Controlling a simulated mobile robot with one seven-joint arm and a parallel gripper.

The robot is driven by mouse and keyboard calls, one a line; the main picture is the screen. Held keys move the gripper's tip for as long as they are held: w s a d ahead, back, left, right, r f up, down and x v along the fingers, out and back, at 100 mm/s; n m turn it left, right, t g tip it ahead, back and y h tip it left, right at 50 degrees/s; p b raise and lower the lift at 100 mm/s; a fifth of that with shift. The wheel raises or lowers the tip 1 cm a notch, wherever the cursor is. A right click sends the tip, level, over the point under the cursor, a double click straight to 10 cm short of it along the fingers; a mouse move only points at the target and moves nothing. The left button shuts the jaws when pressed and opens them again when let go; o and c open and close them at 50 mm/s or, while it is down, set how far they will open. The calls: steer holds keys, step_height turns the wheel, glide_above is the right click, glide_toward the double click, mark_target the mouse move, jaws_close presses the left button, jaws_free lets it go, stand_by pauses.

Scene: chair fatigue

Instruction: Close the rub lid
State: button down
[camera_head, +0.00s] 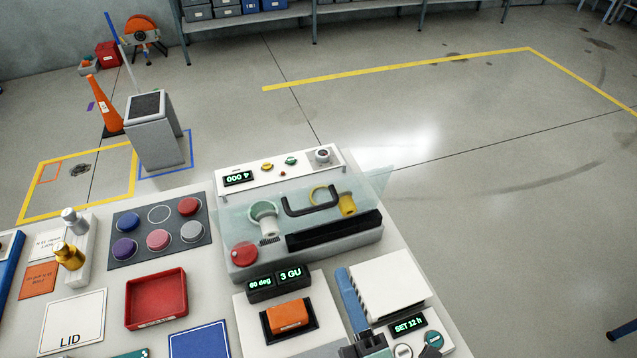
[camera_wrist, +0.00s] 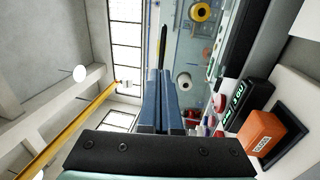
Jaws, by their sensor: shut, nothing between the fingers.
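The rub lid (camera_head: 372,188) is a clear, bluish pane with a black handle (camera_head: 312,207) on the white rub machine (camera_head: 253,178). It looks tilted up over the machine and reaches past its right side; its exact angle is hard to tell. A white roll (camera_head: 264,215) and a yellow roll (camera_head: 347,204) show through or behind it. My gripper (camera_head: 345,281) has blue fingers, shut and empty, in front of the machine and just left of a white box. The shut fingers also show in the wrist view (camera_wrist: 159,78), with bluish clear surfaces beyond them to the right.
The white box (camera_head: 388,286) with a SET 12 h display stands close right of my gripper. An orange block (camera_head: 288,315) sits in a black recess to the left, below two green displays. A red tray (camera_head: 156,298) and a pad of coloured discs (camera_head: 160,231) lie further left.

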mark_target(315, 209)
steer(key=p+x, duration=0.4)
steer(key=x, duration=1)
steer(key=shift+a, duration=0.1)
